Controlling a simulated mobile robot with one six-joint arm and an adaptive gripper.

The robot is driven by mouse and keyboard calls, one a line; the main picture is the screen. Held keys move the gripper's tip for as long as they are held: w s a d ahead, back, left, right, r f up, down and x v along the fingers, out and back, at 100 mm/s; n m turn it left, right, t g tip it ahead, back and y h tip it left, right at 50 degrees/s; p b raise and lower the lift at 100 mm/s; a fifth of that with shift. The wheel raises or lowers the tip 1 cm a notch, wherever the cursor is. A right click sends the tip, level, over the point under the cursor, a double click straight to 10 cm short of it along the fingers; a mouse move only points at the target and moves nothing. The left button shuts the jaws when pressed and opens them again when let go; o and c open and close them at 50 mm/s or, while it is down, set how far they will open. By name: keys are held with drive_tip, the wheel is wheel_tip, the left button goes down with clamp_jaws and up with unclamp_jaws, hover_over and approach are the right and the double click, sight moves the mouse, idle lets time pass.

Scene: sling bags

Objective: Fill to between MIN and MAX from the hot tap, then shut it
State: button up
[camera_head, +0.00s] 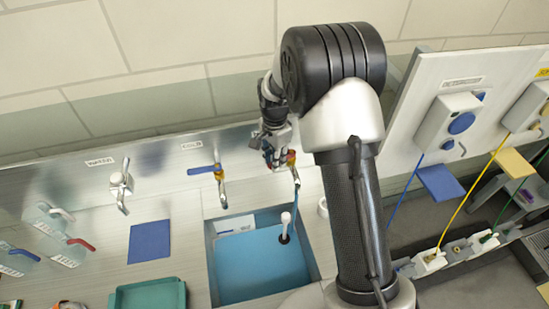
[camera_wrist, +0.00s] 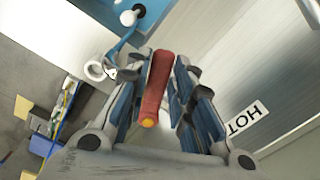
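The hot tap (camera_head: 294,174) stands at the back wall over the right side of the sink, its body partly hidden by my arm. Its red lever (camera_wrist: 158,80) lies between the two fingers of my gripper (camera_wrist: 160,68); whether both fingers press on it is unclear. My gripper also shows at the tap in the head view (camera_head: 277,150). A thin blue stream (camera_head: 294,202) runs down from the spout. The sink (camera_head: 214,262) holds blue water (camera_head: 258,268), with a white-topped standing plug (camera_head: 285,222) in it. A pale label (camera_head: 235,224) is on the back wall of the sink; its marks are unreadable.
The cold tap (camera_head: 220,180) with a blue lever stands left of the hot tap, and another tap (camera_head: 121,183) is farther left. A panel with dispensers (camera_head: 452,120) stands right.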

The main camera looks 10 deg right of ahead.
drive_tip(key=o, duration=0.3)
drive_tip(key=shift+o, duration=0.2)
wheel_tip(320, 180, up, 12)
idle(0.5)
idle(0.4)
